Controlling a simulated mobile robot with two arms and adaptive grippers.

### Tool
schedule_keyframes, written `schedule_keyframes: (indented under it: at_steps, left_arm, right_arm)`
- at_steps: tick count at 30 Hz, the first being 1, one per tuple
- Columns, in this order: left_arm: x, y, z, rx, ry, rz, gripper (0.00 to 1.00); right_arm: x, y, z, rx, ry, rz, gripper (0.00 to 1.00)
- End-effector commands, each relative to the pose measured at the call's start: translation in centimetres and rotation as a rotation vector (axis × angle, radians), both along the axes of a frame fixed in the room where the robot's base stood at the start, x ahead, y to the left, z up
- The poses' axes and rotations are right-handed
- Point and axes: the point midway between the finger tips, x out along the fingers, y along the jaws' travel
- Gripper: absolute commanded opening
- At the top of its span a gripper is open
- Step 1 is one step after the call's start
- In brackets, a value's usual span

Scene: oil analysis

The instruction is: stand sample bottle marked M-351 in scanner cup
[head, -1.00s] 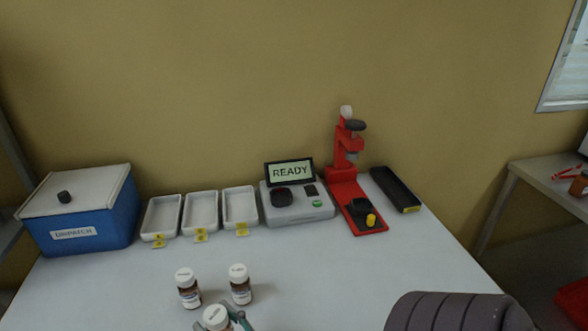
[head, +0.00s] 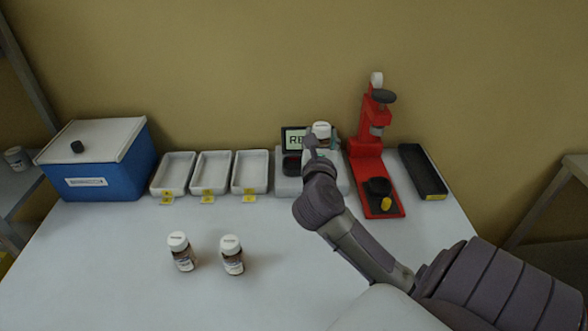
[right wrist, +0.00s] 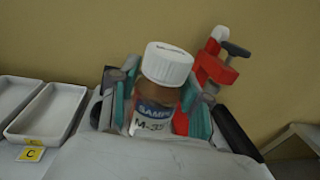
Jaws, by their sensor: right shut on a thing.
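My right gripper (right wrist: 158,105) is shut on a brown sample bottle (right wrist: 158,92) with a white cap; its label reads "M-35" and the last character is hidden. In the head view this bottle's cap (head: 321,130) shows above my right wrist, in front of the scanner. The scanner (head: 285,186) is a grey box with a screen, largely hidden behind my arm; a dark round cup (head: 291,166) shows at its left. Two other white-capped bottles stand on the table, one at left (head: 183,252) and one beside it (head: 232,255). My left gripper is not in view.
Three white trays (head: 208,190) stand left of the scanner, with yellow tags. A blue dispatch box (head: 100,180) stands at far left. A red press (head: 366,150) and a black tray (head: 428,190) stand right of the scanner. The table's front middle is clear.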

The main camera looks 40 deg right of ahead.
Motion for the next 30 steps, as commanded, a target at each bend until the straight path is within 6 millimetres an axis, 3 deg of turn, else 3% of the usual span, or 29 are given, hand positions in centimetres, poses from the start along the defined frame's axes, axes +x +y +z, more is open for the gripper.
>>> schedule_keyframes:
  at_steps: [5,19,25,30]
  left_arm:
    - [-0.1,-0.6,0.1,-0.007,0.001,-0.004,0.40]
    - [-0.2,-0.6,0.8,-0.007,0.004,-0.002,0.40]
    - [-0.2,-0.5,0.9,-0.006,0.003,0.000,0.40]
    - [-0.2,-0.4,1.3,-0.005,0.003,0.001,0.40]
  right_arm:
    - [0.7,-2.0,0.5,-0.001,0.002,-0.057,0.09]
    - [10.2,-2.3,-5.1,-0.003,0.002,-0.057,0.09]
    - [11.6,-2.3,-6.3,-0.004,0.002,-0.056,0.09]
    - [11.6,-2.3,-8.7,-0.005,0.005,-0.056,0.09]
